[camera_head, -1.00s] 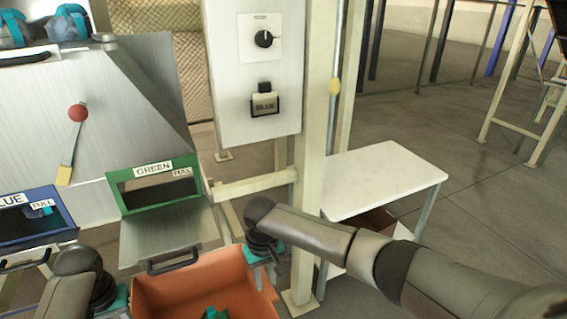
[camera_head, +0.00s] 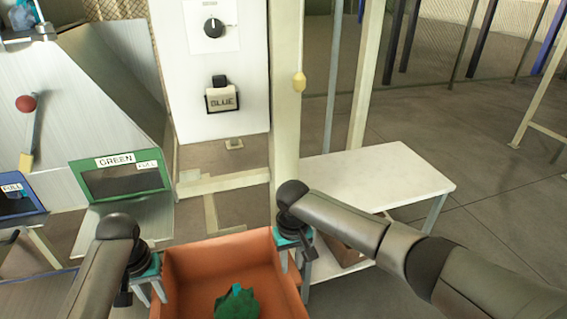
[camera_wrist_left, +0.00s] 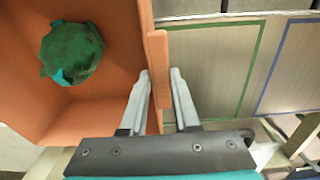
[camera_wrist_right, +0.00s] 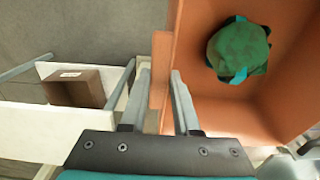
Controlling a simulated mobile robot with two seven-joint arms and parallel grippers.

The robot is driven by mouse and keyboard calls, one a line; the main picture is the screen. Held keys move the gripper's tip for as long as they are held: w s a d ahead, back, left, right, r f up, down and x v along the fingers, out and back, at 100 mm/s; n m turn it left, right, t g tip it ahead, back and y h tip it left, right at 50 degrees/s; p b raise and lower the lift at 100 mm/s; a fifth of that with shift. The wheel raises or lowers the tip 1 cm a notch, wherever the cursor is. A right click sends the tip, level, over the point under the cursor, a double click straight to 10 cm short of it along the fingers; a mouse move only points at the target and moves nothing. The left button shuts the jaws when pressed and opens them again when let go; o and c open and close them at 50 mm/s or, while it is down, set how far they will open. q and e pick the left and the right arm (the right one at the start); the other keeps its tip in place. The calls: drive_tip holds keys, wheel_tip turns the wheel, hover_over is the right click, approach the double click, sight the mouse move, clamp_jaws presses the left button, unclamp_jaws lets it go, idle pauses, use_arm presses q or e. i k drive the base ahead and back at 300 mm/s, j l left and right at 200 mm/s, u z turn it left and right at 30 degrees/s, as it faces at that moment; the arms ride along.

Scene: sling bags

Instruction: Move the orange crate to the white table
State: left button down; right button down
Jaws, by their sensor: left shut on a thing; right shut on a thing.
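The orange crate (camera_head: 215,249) is at the bottom middle of the head view, held between my two grippers, with a green bag (camera_head: 238,303) inside it. My left gripper (camera_head: 152,290) is shut on the crate's left wall, which also shows in the left wrist view (camera_wrist_left: 157,60). My right gripper (camera_head: 303,258) is shut on the right wall, seen in the right wrist view (camera_wrist_right: 160,75). The white table (camera_head: 385,178) stands to the right, beyond my right gripper, its top bare. The crate's near side is cut off in the head view.
A metal machine with a green-framed opening (camera_head: 120,180) and a blue-framed one (camera_head: 18,197) stands left. A brown box (camera_head: 345,252) lies under the tabletop.

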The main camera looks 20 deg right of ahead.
sight(364, 175)
drive_tip(key=l, duration=1.65)
drive_tip(key=i+l, duration=0.1)
drive_tip(key=l, duration=1.5)
drive_tip(key=i+l, duration=0.1)
drive_tip(key=i, duration=1.4)
